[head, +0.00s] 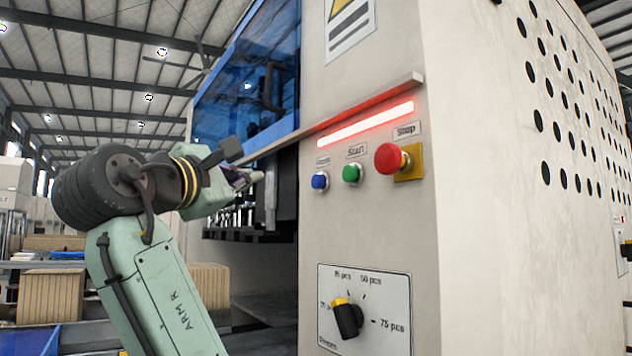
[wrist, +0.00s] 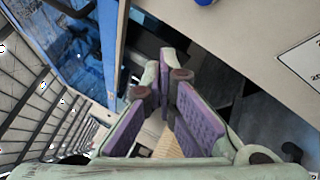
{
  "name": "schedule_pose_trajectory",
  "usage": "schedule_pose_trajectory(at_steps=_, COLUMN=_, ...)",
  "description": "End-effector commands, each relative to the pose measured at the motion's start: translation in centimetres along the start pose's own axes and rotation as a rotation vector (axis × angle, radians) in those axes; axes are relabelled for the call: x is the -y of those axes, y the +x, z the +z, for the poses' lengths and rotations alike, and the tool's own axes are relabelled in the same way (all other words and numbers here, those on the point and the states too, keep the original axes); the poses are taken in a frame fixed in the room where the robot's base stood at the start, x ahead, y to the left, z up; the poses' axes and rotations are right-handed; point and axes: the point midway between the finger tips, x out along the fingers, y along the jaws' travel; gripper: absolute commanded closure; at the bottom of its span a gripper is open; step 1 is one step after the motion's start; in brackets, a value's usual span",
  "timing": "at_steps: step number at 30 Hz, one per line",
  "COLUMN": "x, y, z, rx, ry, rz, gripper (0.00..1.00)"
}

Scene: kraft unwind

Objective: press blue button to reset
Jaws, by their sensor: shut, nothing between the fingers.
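The blue button (head: 320,181) sits on the front panel of the beige machine, at the left end of a row under a lit red bar. In the wrist view a piece of the blue button (wrist: 204,2) shows at the top edge. My gripper (head: 252,178) is left of the button in the head view, in front of the machine's dark opening, and apart from the panel. In the wrist view my gripper (wrist: 168,92) has its purple-padded fingers shut, with nothing held. The label above the blue button is too small to read surely.
A green Start button (head: 351,173) and a red Stop knob (head: 391,158) sit right of the blue button. A rotary dial (head: 347,318) is lower on the panel. A thin ledge (head: 340,117) juts out above the buttons. A blue window (head: 245,85) is at upper left.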

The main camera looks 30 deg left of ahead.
Motion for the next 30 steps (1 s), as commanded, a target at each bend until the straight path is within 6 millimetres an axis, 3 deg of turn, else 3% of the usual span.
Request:
schedule_pose_trajectory(at_steps=18, x=3.1, y=5.8, z=3.1, rx=0.002, ry=0.0, rz=-0.001, gripper=1.0)
schedule_pose_trajectory(at_steps=30, x=3.8, y=7.0, z=3.7, rx=0.0, ry=0.001, rz=0.001, gripper=1.0)
